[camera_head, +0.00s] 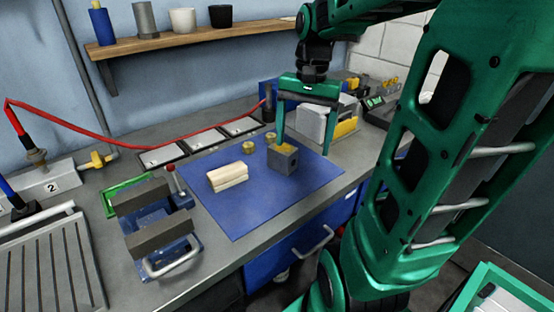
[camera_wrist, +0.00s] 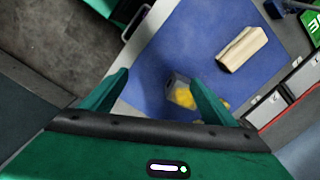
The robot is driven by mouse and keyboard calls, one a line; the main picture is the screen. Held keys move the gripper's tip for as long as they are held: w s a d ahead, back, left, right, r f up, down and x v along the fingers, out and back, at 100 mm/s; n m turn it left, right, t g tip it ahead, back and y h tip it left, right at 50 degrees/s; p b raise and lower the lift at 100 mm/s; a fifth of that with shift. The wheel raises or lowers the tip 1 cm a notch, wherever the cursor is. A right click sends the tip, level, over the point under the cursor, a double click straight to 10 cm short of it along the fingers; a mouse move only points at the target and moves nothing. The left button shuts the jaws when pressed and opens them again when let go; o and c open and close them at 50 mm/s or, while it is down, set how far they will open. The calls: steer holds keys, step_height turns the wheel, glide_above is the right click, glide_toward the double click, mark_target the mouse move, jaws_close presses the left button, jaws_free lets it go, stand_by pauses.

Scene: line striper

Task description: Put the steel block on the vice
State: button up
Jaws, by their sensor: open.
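The steel block (camera_head: 283,163), a small dark grey cube with a round hole in its side, sits on the blue mat (camera_head: 235,210). Something yellow shows at its top. My gripper (camera_head: 303,147) is open and empty above the mat's right part, with its left finger close to the block in the picture. I cannot tell whether they touch. In the wrist view the block (camera_wrist: 171,84) shows beside the right finger of my gripper (camera_wrist: 160,78), which partly hides it and the yellow. The vice (camera_head: 158,222), blue with dark grey jaws, stands left of the mat.
A pale wooden block (camera_head: 228,177) lies on the mat between vice and steel block. Small brass pieces (camera_head: 248,146) lie behind. A shelf (camera_head: 190,37) hangs on the wall.

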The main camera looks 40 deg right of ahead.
mark_target(282, 148)
steer(key=w+r+m, duration=0.1)
steer(key=w, duration=0.1)
steer(key=w+d+r+m, duration=0.1)
steer(key=w, duration=0.2)
steer(key=w+r+m, duration=0.1)
steer(key=w, duration=0.2)
steer(key=shift+d+y, duration=0.4)
steer(key=shift+w, duration=0.25)
steer(key=shift+m, duration=0.3)
steer(key=f, duration=0.5)
steer(key=shift+a, duration=0.4)
steer(key=shift+s+a+f, duration=0.1)
steer(key=shift+a+f, duration=0.05)
steer(key=shift+f, duration=0.75)
steer(key=shift+s+a+f, duration=0.1)
steer(key=shift+a+f, duration=0.05)
steer(key=shift+f, duration=0.75)
steer(key=shift+s+a+f, duration=0.1)
steer(key=shift+a+f, duration=0.05)
steer(key=shift+f, duration=0.75)
steer(key=c, duration=1.7)
steer(key=shift+r, duration=0.1)
steer(key=shift+c, duration=0.2)
